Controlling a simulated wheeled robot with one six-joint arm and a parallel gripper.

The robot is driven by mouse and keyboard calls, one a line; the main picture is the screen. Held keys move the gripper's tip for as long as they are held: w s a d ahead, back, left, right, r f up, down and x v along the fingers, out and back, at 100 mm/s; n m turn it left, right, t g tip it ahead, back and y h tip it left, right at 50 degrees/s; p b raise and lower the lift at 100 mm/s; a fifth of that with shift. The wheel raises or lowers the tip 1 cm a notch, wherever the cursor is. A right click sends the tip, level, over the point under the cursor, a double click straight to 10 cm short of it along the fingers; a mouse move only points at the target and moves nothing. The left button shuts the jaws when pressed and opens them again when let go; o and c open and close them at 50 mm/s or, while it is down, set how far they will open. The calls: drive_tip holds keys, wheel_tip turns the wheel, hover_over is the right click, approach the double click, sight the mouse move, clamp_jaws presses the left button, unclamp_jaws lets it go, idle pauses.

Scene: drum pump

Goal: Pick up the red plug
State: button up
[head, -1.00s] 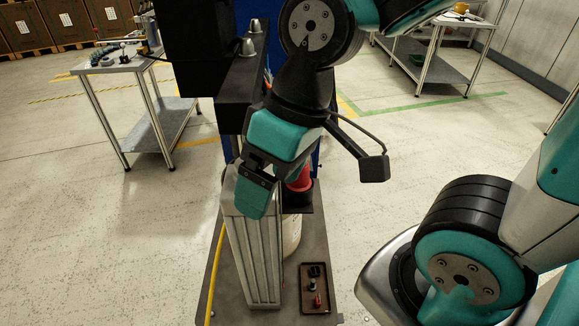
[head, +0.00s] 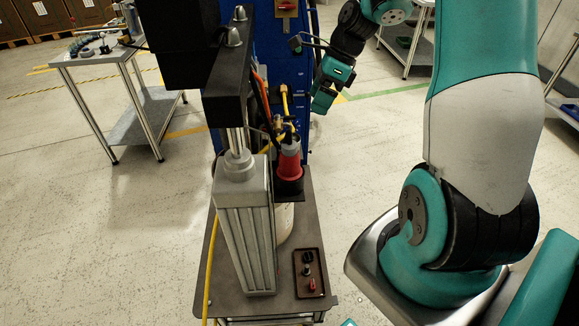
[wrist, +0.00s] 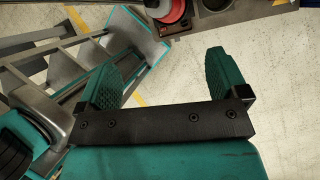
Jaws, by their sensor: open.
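A red, cone-like piece (head: 289,162) stands upright in a black holder (head: 289,186) beside the grey ribbed column, with yellow fittings just behind it. In the wrist view a round red thing (wrist: 166,10) at the top edge looks like the same piece. A much smaller red piece (head: 312,286) lies in the brown tray; I cannot tell for certain which of the two is the plug. My gripper (head: 322,102) is to the right of and behind the holder, apart from it. In the wrist view its teal fingers (wrist: 162,68) are spread with nothing between them.
The grey ribbed column (head: 245,235) and a black overhead beam (head: 229,80) stand left of the red piece. A blue cabinet (head: 262,70) is behind. The brown tray (head: 301,262) also holds small black pieces. Open floor lies to the right.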

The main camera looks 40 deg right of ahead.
drive_tip(key=p, duration=0.1)
approach(291, 154)
drive_tip(key=f, duration=0.2)
drive_tip(key=w+f, duration=0.1)
drive_tip(key=f, duration=0.1)
drive_tip(key=w+f, duration=0.1)
drive_tip(key=shift+w+a+f, duration=0.1)
drive_tip(key=shift+a+f, duration=0.25)
drive_tip(key=shift+f, duration=0.05)
drive_tip(key=shift+p+x, duration=1.05)
drive_tip(key=shift+x, duration=1.8)
drive_tip(key=shift+w+d, duration=0.1)
drive_tip(key=shift+d, duration=0.05)
drive_tip(key=c, duration=1.1)
